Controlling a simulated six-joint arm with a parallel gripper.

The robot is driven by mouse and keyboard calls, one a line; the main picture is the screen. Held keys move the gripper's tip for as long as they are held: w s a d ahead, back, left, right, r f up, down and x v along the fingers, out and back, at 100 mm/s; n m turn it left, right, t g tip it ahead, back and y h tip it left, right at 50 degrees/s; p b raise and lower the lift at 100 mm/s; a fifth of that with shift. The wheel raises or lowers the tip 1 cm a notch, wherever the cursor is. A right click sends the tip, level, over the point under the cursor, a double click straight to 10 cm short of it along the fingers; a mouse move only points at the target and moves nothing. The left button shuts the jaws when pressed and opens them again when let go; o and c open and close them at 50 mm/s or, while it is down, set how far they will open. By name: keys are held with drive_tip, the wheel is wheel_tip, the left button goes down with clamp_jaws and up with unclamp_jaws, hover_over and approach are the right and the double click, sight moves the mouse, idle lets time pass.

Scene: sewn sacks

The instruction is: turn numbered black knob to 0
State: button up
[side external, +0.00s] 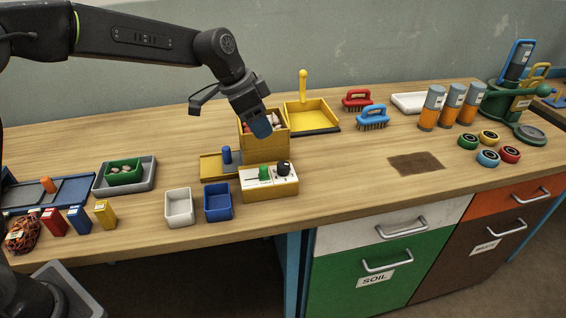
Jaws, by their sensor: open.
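The black knob (283,168) sits at the right of the white top of a small yellow control box (270,190) near the table's front edge. A green knob (264,173) stands to its left on the same box. Markings on the white top are too small to read, so I cannot tell the black knob's setting. My gripper (261,126) points down above and behind the control box, over a yellow bin, apart from the knob. Its fingertips look blue and seem empty.
The yellow bin (264,149) stands right behind the control box. White (179,207) and blue (218,203) open boxes stand to its left. A blue peg (227,155) rises from a yellow tray. A yellow dustpan (310,115) and brushes (373,117) lie behind.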

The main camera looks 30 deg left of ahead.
sight(283, 164)
drive_tip(key=x, duration=1.4)
drive_tip(key=shift+w, duration=0.1)
drive_tip(key=c, duration=0.9)
